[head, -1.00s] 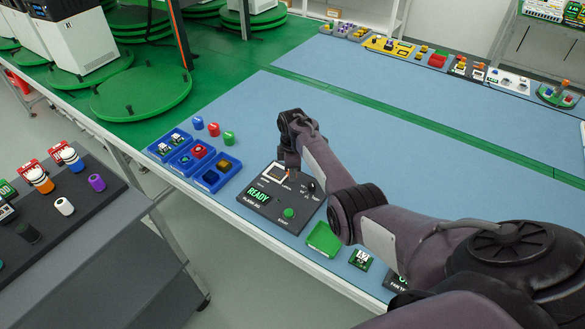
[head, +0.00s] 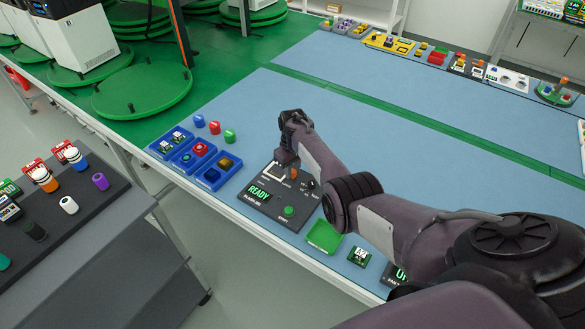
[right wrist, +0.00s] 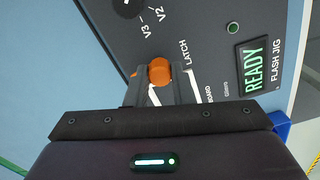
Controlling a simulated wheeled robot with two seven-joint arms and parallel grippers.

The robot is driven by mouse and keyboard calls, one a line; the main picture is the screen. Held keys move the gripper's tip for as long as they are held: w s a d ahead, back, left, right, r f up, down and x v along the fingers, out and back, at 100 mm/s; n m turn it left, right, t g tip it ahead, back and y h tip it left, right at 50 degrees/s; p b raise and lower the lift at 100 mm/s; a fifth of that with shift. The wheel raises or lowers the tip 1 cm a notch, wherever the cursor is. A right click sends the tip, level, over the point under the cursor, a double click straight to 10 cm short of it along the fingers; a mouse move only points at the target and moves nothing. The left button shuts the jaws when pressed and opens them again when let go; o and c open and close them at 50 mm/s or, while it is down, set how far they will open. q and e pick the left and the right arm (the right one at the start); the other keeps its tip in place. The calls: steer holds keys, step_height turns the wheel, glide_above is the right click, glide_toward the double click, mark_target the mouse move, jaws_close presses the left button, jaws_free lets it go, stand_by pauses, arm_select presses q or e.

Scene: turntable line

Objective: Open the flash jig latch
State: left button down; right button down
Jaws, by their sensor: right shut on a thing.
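The flash jig (head: 265,209) is a dark box near the front edge of the table, its screen reading READY in green. Its orange latch knob (right wrist: 160,72), beside the word LATCH, also shows as a small orange spot in the head view (head: 293,174). My right gripper (right wrist: 157,80) is shut on this knob, with one finger on each side of it. In the head view my right wrist hangs over the far side of the jig and hides part of it. My left gripper is not in view.
Blue bins (head: 216,172) with small parts stand left of the jig. A green tray (head: 323,237) and a small green board (head: 359,256) lie to its right. Coloured caps (head: 214,128) stand behind the bins. The blue mat beyond is largely clear.

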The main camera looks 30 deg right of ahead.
mark_target(293, 171)
steer(key=shift+m, duration=1.1)
steer(key=c, duration=1.3)
jaws_free()
steer(key=shift+o, duration=0.2)
steer(key=shift+r, duration=0.1)
steer(key=shift+r, duration=0.4)
step_height(293, 171, up, 7)
steer(key=shift+f+p, duration=0.1)
steer(key=shift+p, duration=0.25)
